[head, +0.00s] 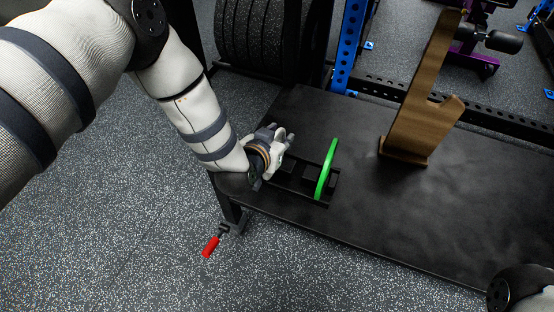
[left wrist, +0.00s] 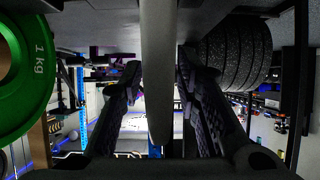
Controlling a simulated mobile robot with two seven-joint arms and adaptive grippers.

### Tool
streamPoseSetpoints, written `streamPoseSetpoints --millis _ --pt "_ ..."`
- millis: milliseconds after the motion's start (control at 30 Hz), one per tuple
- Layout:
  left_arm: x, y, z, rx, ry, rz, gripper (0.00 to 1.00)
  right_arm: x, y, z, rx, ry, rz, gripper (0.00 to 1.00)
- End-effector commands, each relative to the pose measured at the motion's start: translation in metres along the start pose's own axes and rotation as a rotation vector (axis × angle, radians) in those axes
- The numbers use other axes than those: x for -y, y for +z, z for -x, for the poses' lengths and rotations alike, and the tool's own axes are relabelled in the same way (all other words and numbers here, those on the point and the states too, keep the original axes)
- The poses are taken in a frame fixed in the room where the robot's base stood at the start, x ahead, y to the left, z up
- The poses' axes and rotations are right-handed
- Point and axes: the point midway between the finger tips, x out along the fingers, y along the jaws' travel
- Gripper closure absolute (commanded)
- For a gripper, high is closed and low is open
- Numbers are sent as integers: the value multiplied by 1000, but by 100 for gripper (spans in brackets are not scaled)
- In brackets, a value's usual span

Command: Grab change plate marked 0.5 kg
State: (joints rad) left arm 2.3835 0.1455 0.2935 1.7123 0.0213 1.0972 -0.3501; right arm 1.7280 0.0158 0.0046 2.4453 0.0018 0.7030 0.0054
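My left gripper (head: 283,136) is over the left end of a small black plate rack (head: 328,193) on the bench. In the left wrist view its two fingers (left wrist: 159,75) stand on either side of a pale grey plate seen edge-on (left wrist: 158,80). Gaps show between the fingers and the plate lower down; contact at the tips cannot be told. The plate's marking is not visible. In the head view the hand mostly hides this plate. A green plate (head: 326,170) stands upright in the rack to the right; the wrist view shows it marked 1 kg (left wrist: 40,65).
The black bench (head: 400,215) has bare room right of the rack. A wooden stand (head: 420,100) rises behind. Large black weight plates (head: 250,35) and a blue upright (head: 348,45) are at the back. A red-handled part (head: 211,246) sits below the bench's left end.

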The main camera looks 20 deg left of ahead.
Motion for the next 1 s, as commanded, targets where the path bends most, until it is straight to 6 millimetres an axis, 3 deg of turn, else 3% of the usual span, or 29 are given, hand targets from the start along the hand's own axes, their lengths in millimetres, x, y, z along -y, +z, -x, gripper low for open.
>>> streamPoseSetpoints --millis 233,367,400,800,1000 --pt "0 -3 -4 -4 0 0 70 0 0 -2 6 0 1 60" --pt "0 -3 -4 -3 0 0 97 0 0 -2 6 -1 1 60" --pt "0 -3 -4 -3 0 0 100 0 0 -2 6 -1 1 60" --pt "0 -5 -3 -5 0 0 100 0 0 -1 3 -1 0 60" --pt "4 -34 10 -11 0 1 100 0 9 19 -31 -1 -2 60"
